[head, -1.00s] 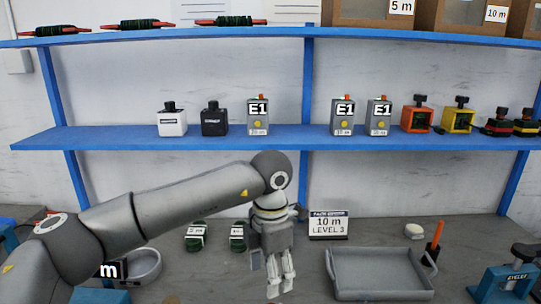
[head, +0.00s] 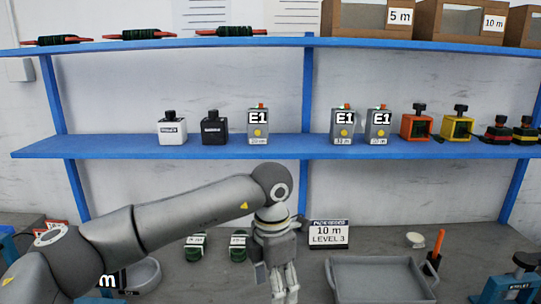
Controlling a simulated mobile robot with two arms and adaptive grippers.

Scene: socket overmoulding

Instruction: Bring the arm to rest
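My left arm comes in from the left and bends down at the wrist. Its grey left gripper (head: 285,287) points down over the grey worktop (head: 215,280), left of the grey tray. Two pale fingers sit close together; nothing is seen between them, but the bottom of the picture cuts close to the tips, so I cannot tell whether they are open or shut. My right gripper is not in view.
A grey tray (head: 380,262) stands right of the gripper, with a "10 m LEVEL 3" sign (head: 329,234) behind it. Two green coils (head: 195,246) (head: 238,246) lie behind the arm. A blue shelf (head: 270,148) holds grey E1 boxes (head: 258,125) and other devices.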

